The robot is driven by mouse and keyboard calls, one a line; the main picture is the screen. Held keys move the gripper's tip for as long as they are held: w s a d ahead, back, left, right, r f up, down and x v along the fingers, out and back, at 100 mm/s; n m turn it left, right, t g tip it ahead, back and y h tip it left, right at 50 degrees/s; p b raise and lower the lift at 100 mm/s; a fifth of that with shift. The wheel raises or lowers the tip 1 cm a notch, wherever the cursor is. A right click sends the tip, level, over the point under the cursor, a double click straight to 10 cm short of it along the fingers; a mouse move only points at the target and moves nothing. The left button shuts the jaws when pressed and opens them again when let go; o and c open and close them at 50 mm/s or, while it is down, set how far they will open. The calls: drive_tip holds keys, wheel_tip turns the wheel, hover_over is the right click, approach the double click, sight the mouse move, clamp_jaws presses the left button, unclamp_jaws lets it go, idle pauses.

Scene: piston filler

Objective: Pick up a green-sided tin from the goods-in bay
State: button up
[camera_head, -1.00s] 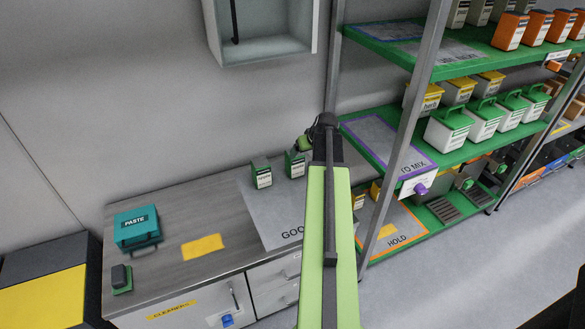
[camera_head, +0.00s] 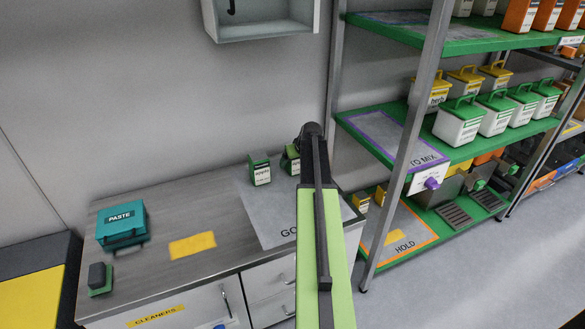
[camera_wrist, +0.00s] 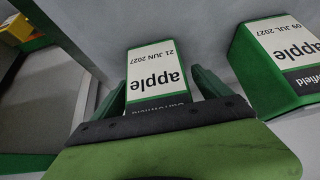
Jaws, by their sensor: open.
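Two green-sided tins with white labels stand on the grey goods-in mat (camera_head: 272,222) on the counter. The left tin (camera_head: 260,171) is clear of my arm. The right tin (camera_head: 291,160) is partly hidden by my arm. In the wrist view, which looks upside down, the tin marked "apple 21 JUN 2027" (camera_wrist: 155,72) is between the two green fingers of my open gripper (camera_wrist: 160,80); I cannot tell whether they touch it. The other tin, "apple 09 JUL 2027" (camera_wrist: 280,60), stands just to the right, outside the fingers. My fingers are hidden in the head view.
A teal PASTE box (camera_head: 122,224), a dark block on a green base (camera_head: 100,279) and a yellow patch (camera_head: 193,246) are on the counter's left. A wall cabinet (camera_head: 262,28) hangs above. The shelf rack's post (camera_head: 405,150) and shelves stand close right of my arm.

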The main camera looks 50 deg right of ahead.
drive_tip(key=shift+w+f, duration=0.15)
drive_tip(key=shift+f, duration=0.05)
clamp_jaws()
idle(0.5)
